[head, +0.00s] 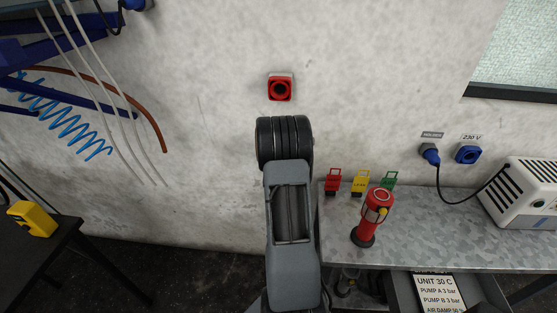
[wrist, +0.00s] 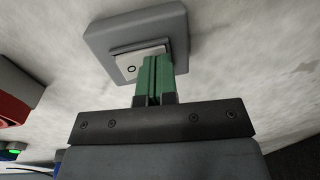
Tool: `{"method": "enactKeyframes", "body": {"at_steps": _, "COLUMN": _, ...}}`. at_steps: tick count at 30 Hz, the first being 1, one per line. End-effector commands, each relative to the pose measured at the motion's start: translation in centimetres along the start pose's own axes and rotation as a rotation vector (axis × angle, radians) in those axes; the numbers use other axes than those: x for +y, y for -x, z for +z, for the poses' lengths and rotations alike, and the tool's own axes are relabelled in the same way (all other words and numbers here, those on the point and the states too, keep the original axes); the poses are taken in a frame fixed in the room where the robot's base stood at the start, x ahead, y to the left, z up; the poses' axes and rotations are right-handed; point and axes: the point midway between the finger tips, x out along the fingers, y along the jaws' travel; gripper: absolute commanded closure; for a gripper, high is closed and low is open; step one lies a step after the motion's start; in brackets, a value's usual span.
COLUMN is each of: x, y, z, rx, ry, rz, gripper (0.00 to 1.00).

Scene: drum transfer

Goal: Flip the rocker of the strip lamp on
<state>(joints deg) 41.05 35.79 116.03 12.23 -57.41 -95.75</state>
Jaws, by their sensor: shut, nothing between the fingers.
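In the wrist view a grey switch box (wrist: 105,37) is fixed to the pale wall. It holds a white rocker (wrist: 128,65) with a small circle mark on its left part. My gripper (wrist: 155,62) is shut, its green fingers side by side with nothing between them. The fingertips overlap the right part of the rocker and hide it. I cannot tell whether they touch it. In the head view my own arm hides the gripper and the switch. No strip lamp can be made out.
A red wall fitting (head: 280,88) is above my arm. A metal bench (head: 440,236) at right carries a red torch-like tool (head: 373,218), small coloured tags and a white machine (head: 527,190). Blue racks with hanging hoses (head: 70,125) are at left. Bare wall lies between.

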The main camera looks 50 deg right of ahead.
Motion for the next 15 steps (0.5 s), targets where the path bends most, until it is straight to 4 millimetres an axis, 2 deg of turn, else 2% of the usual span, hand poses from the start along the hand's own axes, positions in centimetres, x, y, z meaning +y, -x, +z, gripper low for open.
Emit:
{"method": "enactKeyframes", "body": {"at_steps": 5, "x": -0.9, "y": 2.0, "z": -0.1, "rx": -0.002, "ry": 0.000, "rz": -0.001, "gripper": 1.00}}
{"method": "enactKeyframes", "body": {"at_steps": 15, "x": -2.4, "y": 8.6, "z": -0.5, "rx": 0.001, "ry": 0.000, "rz": -0.001, "gripper": 1.00}}
